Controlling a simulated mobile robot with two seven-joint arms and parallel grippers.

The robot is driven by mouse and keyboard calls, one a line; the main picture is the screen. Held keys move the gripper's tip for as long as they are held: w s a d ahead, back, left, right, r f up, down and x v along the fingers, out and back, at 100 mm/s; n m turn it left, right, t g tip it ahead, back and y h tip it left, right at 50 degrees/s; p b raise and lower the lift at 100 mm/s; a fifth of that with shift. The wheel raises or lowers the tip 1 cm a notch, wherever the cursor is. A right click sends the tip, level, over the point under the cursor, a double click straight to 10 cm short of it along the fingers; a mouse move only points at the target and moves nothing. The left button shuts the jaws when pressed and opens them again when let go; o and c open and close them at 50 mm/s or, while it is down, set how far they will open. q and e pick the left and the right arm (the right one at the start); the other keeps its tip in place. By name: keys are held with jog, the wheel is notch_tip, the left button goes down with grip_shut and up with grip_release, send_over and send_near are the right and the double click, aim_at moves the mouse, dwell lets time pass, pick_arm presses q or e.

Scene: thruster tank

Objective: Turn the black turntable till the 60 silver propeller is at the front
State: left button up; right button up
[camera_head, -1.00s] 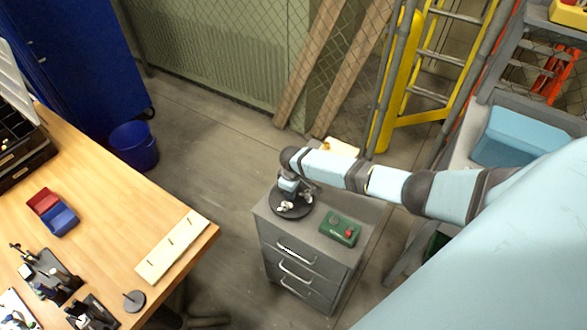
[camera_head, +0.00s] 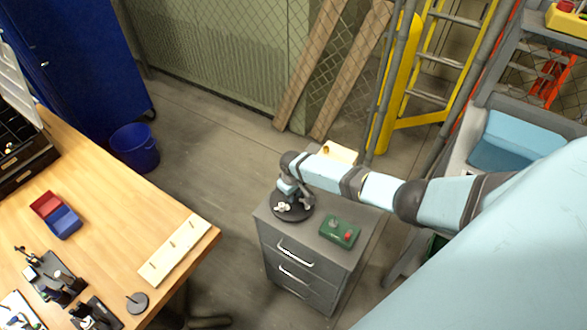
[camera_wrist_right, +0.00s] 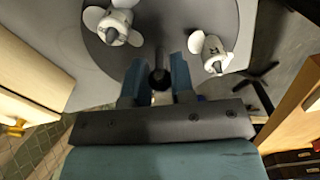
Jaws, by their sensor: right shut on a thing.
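The black turntable (camera_head: 301,214) sits on top of the grey drawer cabinet; its disc (camera_wrist_right: 165,25) fills the upper middle of the right wrist view. My right gripper (camera_head: 289,190) is over the disc, pointing down. In the right wrist view its blue fingers (camera_wrist_right: 158,82) are shut on a dark upright peg (camera_wrist_right: 159,77) near the disc's rim. A whitish silver propeller (camera_wrist_right: 112,24) stands on the disc at the upper left, another (camera_wrist_right: 212,54) at the right. Their markings are too small to read. My arm hides part of the disc in the head view. My left gripper is out of view.
A wooden workbench (camera_head: 110,195) with trays and small parts is at the left. Open floor lies between bench and cabinet. A yellow ladder (camera_head: 395,100) stands behind.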

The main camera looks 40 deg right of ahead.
dwell(0.3)
jog(key=m, duration=0.3)
jog(key=shift+m, duration=0.3)
jog(key=o, duration=0.8)
jog(key=shift+r, duration=0.1)
jog(key=shift+r, duration=4.4)
